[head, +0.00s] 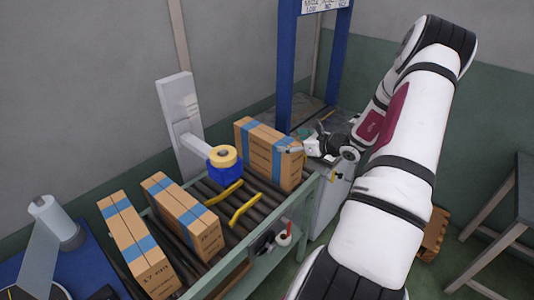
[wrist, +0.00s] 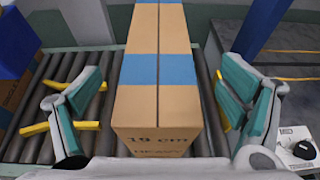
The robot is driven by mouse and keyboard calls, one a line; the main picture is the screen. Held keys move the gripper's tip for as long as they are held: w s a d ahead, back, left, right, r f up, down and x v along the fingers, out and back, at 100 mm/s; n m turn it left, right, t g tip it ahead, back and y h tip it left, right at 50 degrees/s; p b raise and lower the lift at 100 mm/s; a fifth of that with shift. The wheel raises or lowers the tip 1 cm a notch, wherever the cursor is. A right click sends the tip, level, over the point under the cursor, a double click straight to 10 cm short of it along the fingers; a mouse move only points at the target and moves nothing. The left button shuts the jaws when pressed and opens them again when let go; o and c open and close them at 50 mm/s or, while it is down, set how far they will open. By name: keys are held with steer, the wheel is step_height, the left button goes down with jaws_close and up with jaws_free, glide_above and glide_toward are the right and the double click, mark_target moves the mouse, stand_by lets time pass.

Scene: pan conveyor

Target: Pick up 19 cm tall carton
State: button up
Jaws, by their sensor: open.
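The brown carton with blue tape bands (wrist: 158,105) is marked "19 cm" and "HEAVY" in the wrist view. It stands on the roller conveyor, and in the head view it is the rightmost carton (head: 267,158). My gripper (wrist: 160,98) is open, with its teal-padded fingers on either side of the carton. Gaps show between the pads and the carton sides. In the head view my gripper (head: 303,148) is at the carton's right end. The farther finger is partly hidden there.
Two more taped cartons stand to the left, a middle one (head: 185,215) and one marked "17 cm" (head: 137,245). Yellow bars (head: 240,203) cross the rollers between the middle and right cartons. A blue-and-yellow round part (head: 223,162) sits on a post behind. A blue frame (head: 287,70) rises beyond.

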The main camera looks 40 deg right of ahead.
mark_target(281, 140)
steer(key=shift+p+x, duration=0.5)
steer(key=shift+x, duration=2.15)
steer(key=c, duration=2)
steer(key=shift+r, duration=0.1)
steer(key=shift+c, duration=0.2)
